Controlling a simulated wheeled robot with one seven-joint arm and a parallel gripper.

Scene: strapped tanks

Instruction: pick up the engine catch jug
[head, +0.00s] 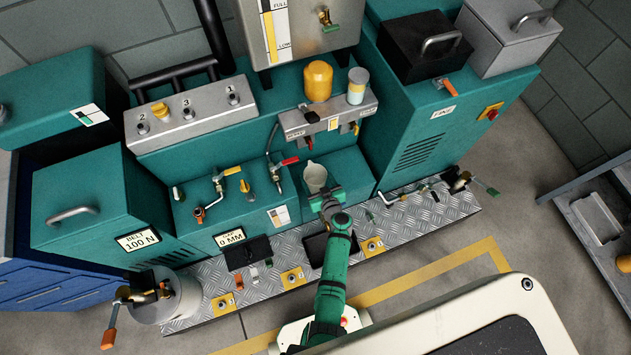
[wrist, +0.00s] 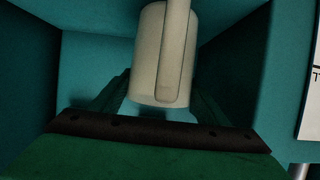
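The engine catch jug (head: 315,176) is a pale cream jug standing in a teal recess of the machine, below a red-handled tap. In the wrist view the jug (wrist: 147,65) is upright straight ahead, with its vertical handle (wrist: 174,60) facing me. My gripper (head: 325,194) is at the near side of the jug in the head view. In the wrist view my gripper (wrist: 160,88) has its fingers apart, one on each side of the jug's lower part. The fingertips are partly hidden, and I cannot tell whether they touch the jug.
Teal recess walls (wrist: 95,65) stand close on both sides. A red-handled tap (head: 288,163) is just left of the jug. A shelf with a yellow canister (head: 318,80) overhangs behind. A dark tray (head: 316,249) lies on the tread-plate step (head: 420,212) in front.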

